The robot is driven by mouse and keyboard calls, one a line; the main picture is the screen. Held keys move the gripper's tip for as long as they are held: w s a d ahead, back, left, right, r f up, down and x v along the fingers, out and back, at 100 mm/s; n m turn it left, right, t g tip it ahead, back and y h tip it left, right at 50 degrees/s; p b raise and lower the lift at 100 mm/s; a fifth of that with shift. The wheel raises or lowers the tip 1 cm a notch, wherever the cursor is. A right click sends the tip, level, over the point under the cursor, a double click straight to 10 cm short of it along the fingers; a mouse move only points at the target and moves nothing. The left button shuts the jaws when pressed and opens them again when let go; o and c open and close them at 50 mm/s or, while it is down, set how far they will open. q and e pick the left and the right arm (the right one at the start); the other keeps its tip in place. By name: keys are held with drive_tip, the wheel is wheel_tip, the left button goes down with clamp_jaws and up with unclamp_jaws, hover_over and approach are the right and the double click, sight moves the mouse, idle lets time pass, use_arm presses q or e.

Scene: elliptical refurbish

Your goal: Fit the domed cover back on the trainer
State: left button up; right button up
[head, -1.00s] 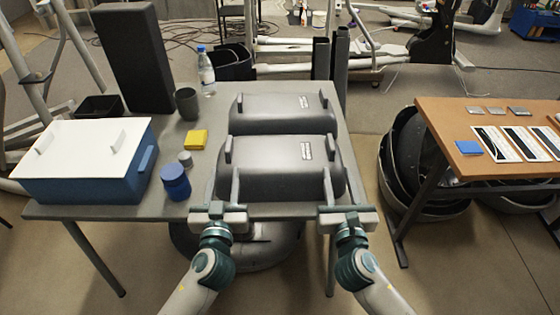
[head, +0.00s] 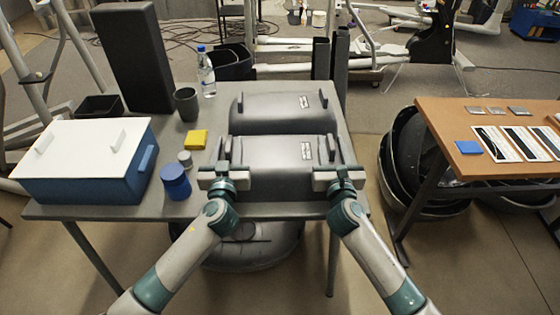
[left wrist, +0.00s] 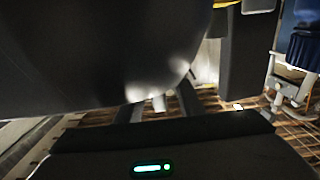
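Two dark grey domed covers lie on the grey table, one behind the other: the near cover (head: 279,164) and the far cover (head: 285,108). Each has a small label and upright tabs. My left gripper (head: 222,168) is at the near cover's left end, and my right gripper (head: 333,168) is at its right end. In the left wrist view, the left fingers (left wrist: 158,104) look apart, below a large dark surface; no grip shows. The right fingers' gap is hidden. An elliptical trainer (head: 400,45) stands behind the table; I cannot tell whether it is the task's trainer.
A blue box with white lid (head: 85,155), blue jar (head: 175,183), yellow block (head: 196,140), dark cup (head: 187,104), bottle (head: 207,75) and tall black block (head: 134,58) stand on the table's left. A brown table (head: 480,130) is right. Dark round shells lie below.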

use_arm(q)
drive_tip(key=shift+c, duration=0.6)
use_arm(e)
drive_tip(key=shift+c, duration=0.6)
use_arm(q)
clamp_jaws()
use_arm(e)
clamp_jaws()
use_arm(q)
drive_tip(key=shift+r, duration=0.2)
use_arm(e)
drive_tip(key=shift+r, duration=0.2)
